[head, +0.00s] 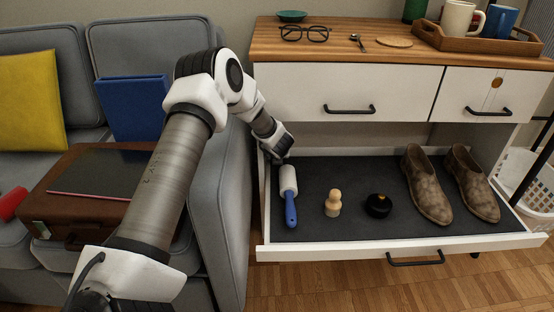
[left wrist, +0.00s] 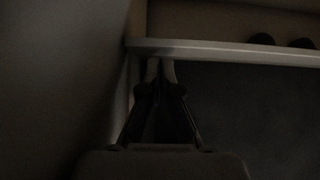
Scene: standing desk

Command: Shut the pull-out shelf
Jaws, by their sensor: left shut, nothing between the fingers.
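The pull-out shelf (head: 392,242) is extended from the cabinet. It has a white rim, a dark mat and a black bar handle (head: 415,259) on its front. My left gripper (head: 281,157) is at the shelf's back left corner, its fingers pointing down. In the dim left wrist view, its fingers (left wrist: 161,66) are together and empty, with their tips at a pale rim (left wrist: 225,53). I cannot tell whether they touch it. The dark mat (left wrist: 260,110) lies to their right. My right gripper is not in view.
On the shelf are a blue-handled roller (head: 289,192), a wooden-knobbed brush (head: 333,204), a black round tin (head: 378,205) and brown shoes (head: 428,185). Two shut drawers (head: 345,92) are above. A grey sofa (head: 221,180) stands close at left, a white basket (head: 535,180) at right.

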